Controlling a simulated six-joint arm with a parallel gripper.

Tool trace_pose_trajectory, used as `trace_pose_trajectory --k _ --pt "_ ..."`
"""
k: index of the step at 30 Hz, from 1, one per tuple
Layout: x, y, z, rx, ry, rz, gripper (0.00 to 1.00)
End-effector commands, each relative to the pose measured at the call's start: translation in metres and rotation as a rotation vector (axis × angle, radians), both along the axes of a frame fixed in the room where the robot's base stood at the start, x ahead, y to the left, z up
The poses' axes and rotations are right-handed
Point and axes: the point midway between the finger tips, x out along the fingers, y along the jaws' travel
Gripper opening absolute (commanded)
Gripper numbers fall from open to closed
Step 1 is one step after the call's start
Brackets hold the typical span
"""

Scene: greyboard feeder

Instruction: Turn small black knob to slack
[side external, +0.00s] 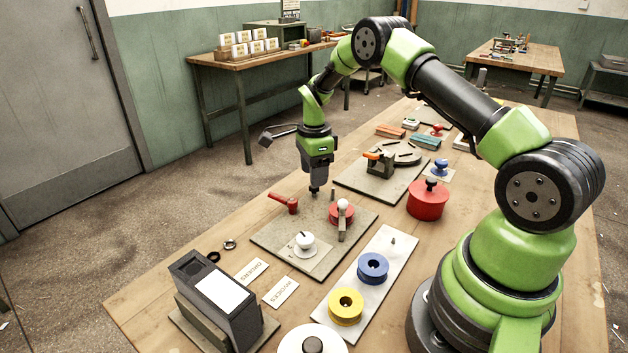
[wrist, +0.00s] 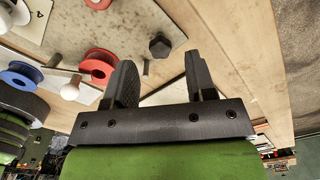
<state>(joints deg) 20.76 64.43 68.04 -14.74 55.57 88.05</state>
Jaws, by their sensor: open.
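The small black knob (wrist: 160,46), with a faceted head, sits on the grey board in the wrist view. My gripper (wrist: 161,70) is open, with one dark finger on each side of the picture's middle. The knob appears just beyond the gap between the fingertips, and nothing is held. In the side view my gripper (side external: 315,190) points down above the back part of the grey board (side external: 275,238). I cannot make out the knob clearly there; the gripper may hide it.
A red lever (side external: 285,203) lies left of the gripper. A red part with a white ball (side external: 342,205) stands to its right. A white dial (side external: 304,241) is nearer the front. A plate with blue (side external: 373,267) and yellow spools (side external: 345,306) lies beside the board.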

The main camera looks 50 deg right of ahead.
Motion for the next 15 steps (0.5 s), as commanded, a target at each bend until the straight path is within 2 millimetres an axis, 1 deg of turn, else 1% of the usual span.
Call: trace_pose_trajectory --k 1,6,10,15 --pt "0.001 0.000 0.013 -0.001 -0.005 0.000 0.51" --pt "0.001 0.000 0.045 -0.001 -0.004 0.000 0.51" --pt "0.000 0.000 0.061 0.000 -0.001 0.000 0.51" --pt "0.000 0.000 0.069 0.001 0.000 0.000 0.51"
